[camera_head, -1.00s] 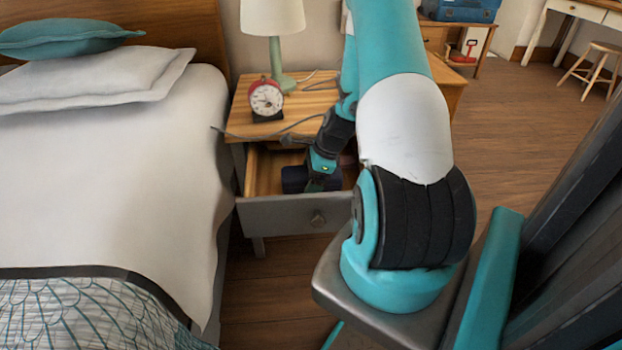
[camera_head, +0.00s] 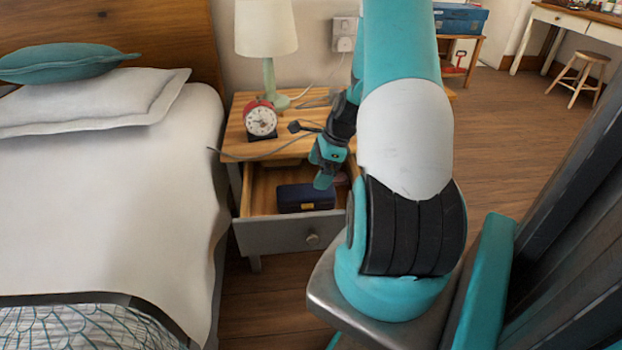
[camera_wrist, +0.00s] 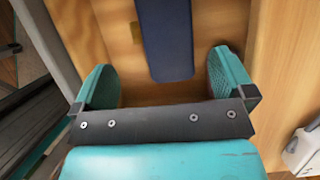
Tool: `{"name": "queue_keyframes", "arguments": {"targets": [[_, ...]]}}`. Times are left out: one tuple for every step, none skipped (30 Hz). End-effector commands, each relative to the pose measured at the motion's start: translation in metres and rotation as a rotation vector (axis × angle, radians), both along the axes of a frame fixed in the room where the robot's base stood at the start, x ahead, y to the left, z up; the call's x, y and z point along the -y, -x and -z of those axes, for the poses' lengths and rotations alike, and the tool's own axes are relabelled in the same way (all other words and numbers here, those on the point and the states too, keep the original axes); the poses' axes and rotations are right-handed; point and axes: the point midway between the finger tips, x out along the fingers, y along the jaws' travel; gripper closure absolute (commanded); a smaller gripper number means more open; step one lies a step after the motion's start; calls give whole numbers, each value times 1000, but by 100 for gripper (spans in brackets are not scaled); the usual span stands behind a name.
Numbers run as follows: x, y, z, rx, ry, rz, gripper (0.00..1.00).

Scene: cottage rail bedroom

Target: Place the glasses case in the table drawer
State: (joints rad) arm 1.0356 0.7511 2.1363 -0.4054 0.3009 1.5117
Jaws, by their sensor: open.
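The dark blue glasses case (camera_head: 305,198) lies inside the open table drawer (camera_head: 262,190), towards its front. It also shows in the wrist view (camera_wrist: 166,38), beyond my fingers and apart from them. My gripper (camera_head: 325,178) is above the drawer, over the case's right part, and holds nothing. In the wrist view its two teal fingers (camera_wrist: 160,85) are spread wide. My arm hides the right end of the drawer.
The wooden bedside table (camera_head: 240,138) bears a red alarm clock (camera_head: 261,120), a lamp (camera_head: 267,75) and a dark cable (camera_head: 250,157) that crosses the table top. The bed (camera_head: 110,200) stands close on the left.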

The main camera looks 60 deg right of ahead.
Motion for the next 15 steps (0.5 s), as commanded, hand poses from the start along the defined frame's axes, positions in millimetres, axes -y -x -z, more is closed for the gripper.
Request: {"name": "queue_keyframes", "arguments": {"targets": [[3,2,-9,2,2,2,0],[3,3,-12,2,2,2,0],[4,4,-15,1,1,0,0],[4,5,-17,0,0,0,0],[5,6,-19,0,0,0,0],[5,6,-20,0,0,0,0],[6,6,-21,0,0,0,0],[6,7,-21,0,0,0,0],[6,7,-21,0,0,-1,0],[5,6,-21,1,1,-3,0],[4,5,-22,2,3,-11,0],[0,2,-26,8,9,-38,0],[-5,-3,-30,14,16,-73,0],[-13,-9,-37,24,28,-125,0],[-27,-19,-48,42,48,-217,0]]}}
